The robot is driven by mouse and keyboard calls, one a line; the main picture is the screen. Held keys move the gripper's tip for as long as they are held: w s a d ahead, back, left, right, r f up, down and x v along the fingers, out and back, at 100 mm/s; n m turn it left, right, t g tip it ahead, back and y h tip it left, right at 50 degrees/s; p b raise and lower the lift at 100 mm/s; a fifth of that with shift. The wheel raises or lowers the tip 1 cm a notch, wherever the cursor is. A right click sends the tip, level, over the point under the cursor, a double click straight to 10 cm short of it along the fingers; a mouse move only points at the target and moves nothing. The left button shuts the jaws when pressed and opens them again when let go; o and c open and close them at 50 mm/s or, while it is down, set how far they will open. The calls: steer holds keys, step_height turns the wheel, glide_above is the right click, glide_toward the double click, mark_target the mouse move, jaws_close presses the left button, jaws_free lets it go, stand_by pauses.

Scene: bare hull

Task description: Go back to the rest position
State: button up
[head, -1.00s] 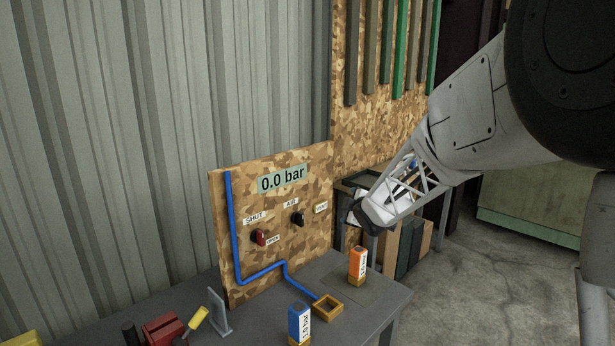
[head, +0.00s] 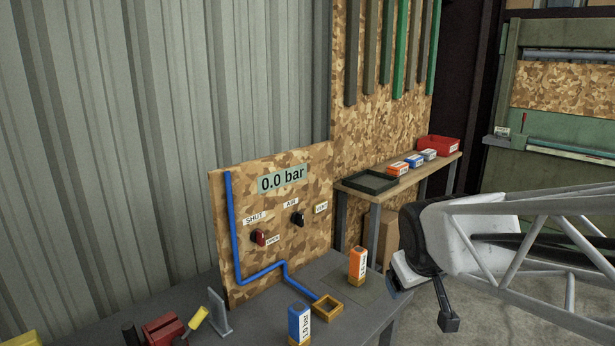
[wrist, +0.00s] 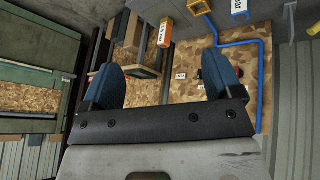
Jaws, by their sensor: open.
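My gripper (head: 420,292) is at the right of the head view, to the right of the bench and apart from it. In the wrist view its two blue fingers (wrist: 165,88) stand wide apart with nothing between them. An orange block (head: 357,264) stands upright on the bench's right part. A blue block labelled 1.0 bar (head: 299,324) stands near the front. The rest position itself is not marked in any view.
The bench (head: 365,312) carries a panel (head: 305,235) reading 0.0 bar, with a red knob (head: 258,237), a black knob (head: 297,218) and a blue pipe (head: 232,230). A square wooden socket (head: 328,308) ends the pipe. A back shelf (head: 440,165) holds a dark tray (head: 368,182), small boxes and a red bin (head: 438,146).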

steer(key=s+a+f+m+g+y, duration=0.1)
steer(key=s+f+m+g, duration=0.1)
steer(key=s, duration=1.3)
steer(key=shift+s+a+f+m+g, duration=0.15)
steer(key=shift+s+f+m+g, duration=0.2)
steer(key=shift+m+g, duration=0.3)
steer(key=shift+r, duration=0.1)
